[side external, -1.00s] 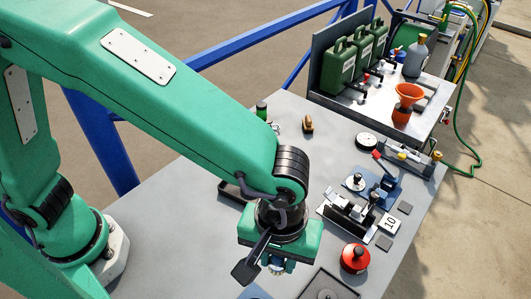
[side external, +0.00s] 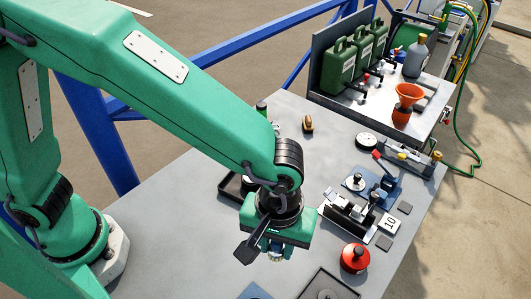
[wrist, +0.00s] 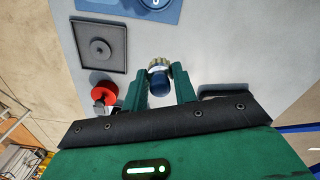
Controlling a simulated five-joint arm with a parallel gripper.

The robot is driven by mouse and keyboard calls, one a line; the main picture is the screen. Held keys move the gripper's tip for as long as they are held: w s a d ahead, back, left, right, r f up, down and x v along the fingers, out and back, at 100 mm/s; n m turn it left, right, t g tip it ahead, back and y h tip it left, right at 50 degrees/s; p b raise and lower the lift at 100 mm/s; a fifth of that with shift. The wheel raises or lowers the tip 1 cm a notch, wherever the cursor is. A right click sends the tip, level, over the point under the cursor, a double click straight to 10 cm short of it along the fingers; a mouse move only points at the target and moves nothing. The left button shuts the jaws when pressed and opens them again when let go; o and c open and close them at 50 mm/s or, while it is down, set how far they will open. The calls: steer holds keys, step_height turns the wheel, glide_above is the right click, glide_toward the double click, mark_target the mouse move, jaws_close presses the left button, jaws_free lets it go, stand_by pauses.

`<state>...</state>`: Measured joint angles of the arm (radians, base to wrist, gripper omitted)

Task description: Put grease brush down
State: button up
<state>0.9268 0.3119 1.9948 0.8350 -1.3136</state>
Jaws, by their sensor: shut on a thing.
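My gripper (wrist: 158,92) is shut on the grease brush (wrist: 159,80), which shows a blue rounded end and a pale, ridged ring between the two green fingers in the wrist view. In the side external view the gripper (side external: 275,250) hangs over the grey bench. Only a small blue and pale part of the brush (side external: 277,254) shows below it there. I cannot tell exactly how high above the bench it is.
A dark square tray (wrist: 121,53) and a red can (wrist: 103,91) lie left in the wrist view. A blue plate (wrist: 115,4) is at its top. A black-rimmed tray (side external: 228,187) sits behind my gripper. Clamps and a block marked 10 (side external: 390,223) stand to the right.

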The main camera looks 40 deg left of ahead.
mark_target(274, 269)
steer(key=shift+w+a+f, duration=0.3)
steer(key=shift+w+a, duration=0.1)
steer(key=shift+f, duration=4.05)
steer(key=shift+f, duration=0.1)
steer(key=o, duration=0.9)
steer(key=shift+o, duration=0.2)
step_height(274, 269, up, 12)
steer(key=shift+r, duration=0.15)
steer(key=shift+a, duration=0.1)
